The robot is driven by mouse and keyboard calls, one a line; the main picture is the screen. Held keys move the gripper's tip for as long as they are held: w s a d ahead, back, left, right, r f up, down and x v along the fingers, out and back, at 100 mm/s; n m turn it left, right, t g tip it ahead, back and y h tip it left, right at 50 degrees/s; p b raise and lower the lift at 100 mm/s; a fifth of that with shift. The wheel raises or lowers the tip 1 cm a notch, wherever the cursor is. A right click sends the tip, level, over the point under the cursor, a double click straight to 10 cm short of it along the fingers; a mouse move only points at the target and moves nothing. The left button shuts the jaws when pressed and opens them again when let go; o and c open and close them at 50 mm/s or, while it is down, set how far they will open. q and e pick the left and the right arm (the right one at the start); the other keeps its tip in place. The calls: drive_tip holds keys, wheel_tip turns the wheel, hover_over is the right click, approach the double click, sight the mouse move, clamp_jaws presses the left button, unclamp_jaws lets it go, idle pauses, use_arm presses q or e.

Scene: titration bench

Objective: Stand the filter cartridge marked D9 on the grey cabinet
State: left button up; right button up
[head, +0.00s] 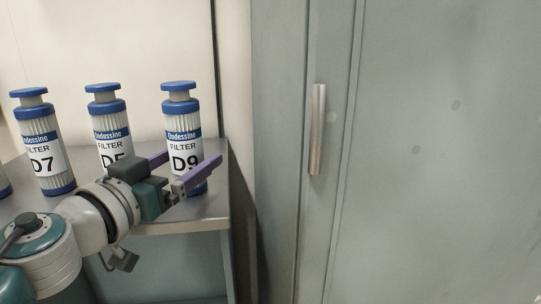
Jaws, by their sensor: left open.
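The filter cartridge marked D9 (182,122) stands upright on a metal shelf, white and pleated with a blue cap and blue bands. My left gripper (192,164) is open, with purple fingers. It is in front of the lower part of D9 and covers some of it. I cannot tell whether the fingers touch the cartridge. The grey cabinet (430,150) fills the right side, with a vertical metal handle on its front; its top is out of view. My right gripper is not in view.
Cartridges marked D7 (40,140) and, partly hidden, one beside D9 (106,118) stand to its left. Another cartridge is cut off at the left edge. The metal shelf (212,205) ends just right of D9, with a narrow gap before the cabinet.

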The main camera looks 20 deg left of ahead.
use_arm(q)
drive_tip(key=shift+r, duration=0.15)
drive_tip(key=shift+s, duration=0.3)
drive_tip(key=s+a+r+n+y, duration=0.25)
drive_tip(key=s+y, duration=0.25)
drive_tip(key=s, duration=0.7)
drive_tip(key=s+d+f+m+g+h, duration=0.5)
drive_tip(key=s+d+f+g, duration=0.7)
drive_tip(key=s+f+g, duration=0.1)
drive_tip(key=shift+s+d+f+g+h+p, duration=0.25)
drive_tip(key=shift+s+d+g+h+p, duration=0.15)
drive_tip(key=shift+s+g, duration=0.3)
